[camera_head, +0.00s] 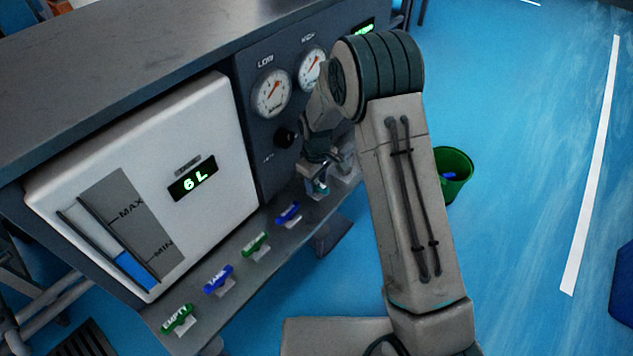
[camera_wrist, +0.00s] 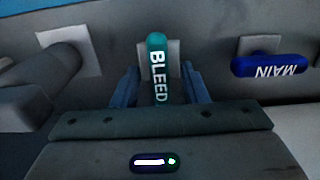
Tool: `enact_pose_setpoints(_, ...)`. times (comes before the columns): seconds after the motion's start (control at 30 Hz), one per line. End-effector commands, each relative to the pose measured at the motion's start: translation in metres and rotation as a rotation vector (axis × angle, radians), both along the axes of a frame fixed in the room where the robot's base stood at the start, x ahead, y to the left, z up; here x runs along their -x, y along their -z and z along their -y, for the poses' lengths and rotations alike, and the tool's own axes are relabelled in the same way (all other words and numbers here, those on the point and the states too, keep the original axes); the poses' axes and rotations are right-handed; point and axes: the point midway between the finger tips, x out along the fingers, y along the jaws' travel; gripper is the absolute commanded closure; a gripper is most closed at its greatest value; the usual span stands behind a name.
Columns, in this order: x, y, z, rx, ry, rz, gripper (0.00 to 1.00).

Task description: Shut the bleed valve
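The bleed valve's green handle (camera_wrist: 157,70), marked BLEED, points lengthwise toward my gripper in the wrist view, with a pale grey mount behind it. My gripper (camera_wrist: 160,88) is open, with one blue finger on each side of the handle and a visible gap to each. The near end of the handle is hidden by the gripper body. In the head view my gripper (camera_head: 320,178) is low at the front of the panel, at the far end of the valve row. The bleed handle is mostly hidden there.
A blue MAIN handle (camera_wrist: 270,66) lies crosswise close on the right in the wrist view. A shelf carries a green EMPTY handle (camera_head: 177,318), a blue TANK handle (camera_head: 218,278) and others. Gauges (camera_head: 271,94) and a black knob (camera_head: 285,137) are above. A green bucket (camera_head: 454,170) stands behind my arm.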

Motion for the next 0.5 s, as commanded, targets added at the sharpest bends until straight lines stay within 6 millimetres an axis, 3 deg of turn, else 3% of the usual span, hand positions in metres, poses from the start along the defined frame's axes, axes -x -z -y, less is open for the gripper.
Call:
enact_pose_setpoints(0.17,-0.0001,-0.0002,0.0,0.0,0.0,0.0,0.6)
enact_pose_setpoints(0.2,-0.0001,-0.0002,0.0,0.0,0.0,0.0,0.63)
enact_pose_setpoints(0.33,-0.0001,-0.0003,0.0,0.0,0.0,0.0,0.99)
enact_pose_setpoints(0.5,0.0,-0.0005,0.0,0.0,0.001,0.0,1.0)
